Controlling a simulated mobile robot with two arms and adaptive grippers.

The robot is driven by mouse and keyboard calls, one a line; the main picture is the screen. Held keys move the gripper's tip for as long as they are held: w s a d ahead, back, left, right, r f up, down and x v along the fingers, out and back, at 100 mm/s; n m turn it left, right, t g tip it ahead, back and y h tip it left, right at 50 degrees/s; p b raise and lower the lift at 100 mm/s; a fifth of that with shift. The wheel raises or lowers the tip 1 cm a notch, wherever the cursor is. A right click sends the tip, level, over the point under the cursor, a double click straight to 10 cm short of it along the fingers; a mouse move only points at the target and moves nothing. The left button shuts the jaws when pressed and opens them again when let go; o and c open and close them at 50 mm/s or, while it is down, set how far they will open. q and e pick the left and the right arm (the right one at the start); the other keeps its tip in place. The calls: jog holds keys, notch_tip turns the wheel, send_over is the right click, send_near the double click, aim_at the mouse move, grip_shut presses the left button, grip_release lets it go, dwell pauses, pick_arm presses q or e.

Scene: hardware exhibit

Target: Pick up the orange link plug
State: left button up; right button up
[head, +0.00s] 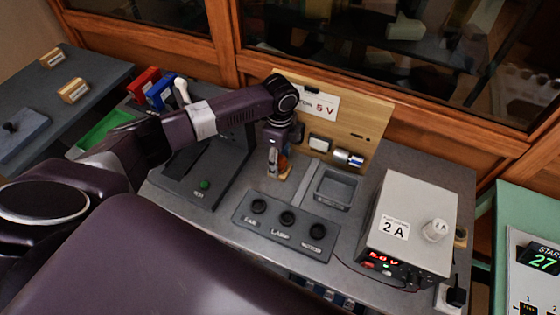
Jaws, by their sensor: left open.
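My left gripper (273,162) points down over the grey bench, in front of the upright wooden board. It is open. A small orange piece (284,161), which looks like the orange link plug, shows just right of the fingers, close beside or between them. The gripper hides part of it, and I cannot tell whether they touch. My right gripper is not in view.
A wooden board (358,108) with a "5 V" card (318,104) stands behind. A panel with black sockets (287,218), an empty grey tray (333,187) and a white power supply box (412,220) stand to the right. A green-buttoned dark unit (205,184) is left.

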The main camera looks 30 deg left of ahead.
aim_at(280, 158)
pick_arm(q)
jog(key=shift+c, duration=1.2)
jog(key=c, duration=1)
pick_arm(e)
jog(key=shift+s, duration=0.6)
pick_arm(q)
jog(key=shift+r, duration=0.1)
notch_tip(280, 158, up, 20)
jog(key=b, duration=0.3)
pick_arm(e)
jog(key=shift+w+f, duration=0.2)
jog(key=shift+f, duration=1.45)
